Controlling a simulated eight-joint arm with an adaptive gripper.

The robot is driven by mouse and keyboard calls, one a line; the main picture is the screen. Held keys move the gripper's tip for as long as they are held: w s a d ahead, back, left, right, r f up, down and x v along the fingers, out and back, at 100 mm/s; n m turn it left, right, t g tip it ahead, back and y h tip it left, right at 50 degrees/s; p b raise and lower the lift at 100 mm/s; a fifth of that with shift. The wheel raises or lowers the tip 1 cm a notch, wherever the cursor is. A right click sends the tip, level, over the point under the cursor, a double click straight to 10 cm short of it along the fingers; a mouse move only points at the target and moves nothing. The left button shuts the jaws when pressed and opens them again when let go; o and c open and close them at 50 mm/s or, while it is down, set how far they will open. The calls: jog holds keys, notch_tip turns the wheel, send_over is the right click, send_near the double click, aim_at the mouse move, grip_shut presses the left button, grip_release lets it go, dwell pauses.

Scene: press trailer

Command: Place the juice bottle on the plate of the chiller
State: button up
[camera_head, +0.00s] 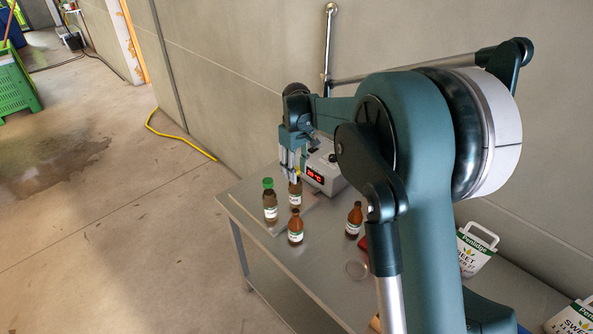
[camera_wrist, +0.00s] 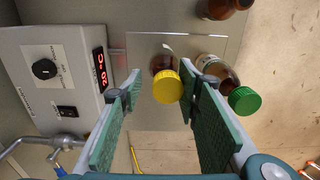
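A brown bottle with a yellow cap (camera_wrist: 167,87) stands upright on the flat metal plate (camera_wrist: 145,112) beside the chiller (camera_wrist: 50,75). In the head view this bottle (camera_head: 295,196) is partly hidden by my gripper (camera_head: 291,170). My gripper (camera_wrist: 161,78) points down over it, with one finger on each side of the cap and visible gaps. The fingers look open and not closed on it. A green-capped bottle (camera_head: 270,206) stands close by, outside the right finger in the wrist view (camera_wrist: 243,99). I cannot tell from labels which bottle holds juice.
The chiller (camera_head: 324,172) shows a red 20 °C display. Two brown bottles (camera_head: 295,228) (camera_head: 354,220) stand farther forward on the metal table (camera_head: 290,268). White cartons (camera_head: 474,252) stand at the right. The wall is close behind.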

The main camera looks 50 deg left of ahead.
jog(key=shift+r, duration=0.15)
dwell(0.3)
notch_tip(320, 180, up, 12)
dwell(0.7)
dwell(0.5)
dwell(0.4)
